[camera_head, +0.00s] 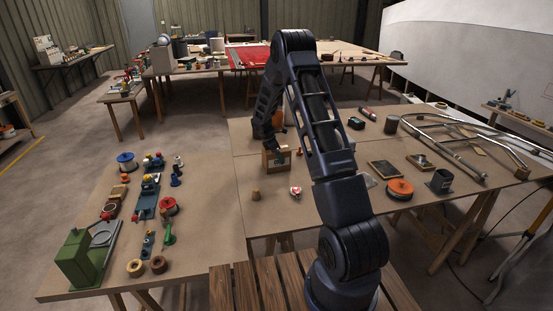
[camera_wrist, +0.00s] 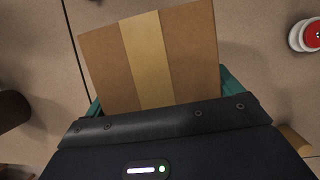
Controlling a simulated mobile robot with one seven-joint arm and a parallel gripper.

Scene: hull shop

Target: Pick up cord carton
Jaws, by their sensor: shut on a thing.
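The cord carton (camera_head: 276,160) is a small brown cardboard box with a dark green-and-white mark on its side. It is in the middle of the head view, over the left part of the right-hand table. In the wrist view the carton (camera_wrist: 148,60) fills the upper middle, with a paler tape strip across its top. My gripper (camera_wrist: 163,98) is shut on it, with teal fingers at its two sides. I cannot tell whether the carton touches the table.
A tan cork-like piece (camera_head: 256,195) and a red-and-white spool (camera_head: 296,191) stand near the carton. The left table (camera_head: 205,215) holds several tools.

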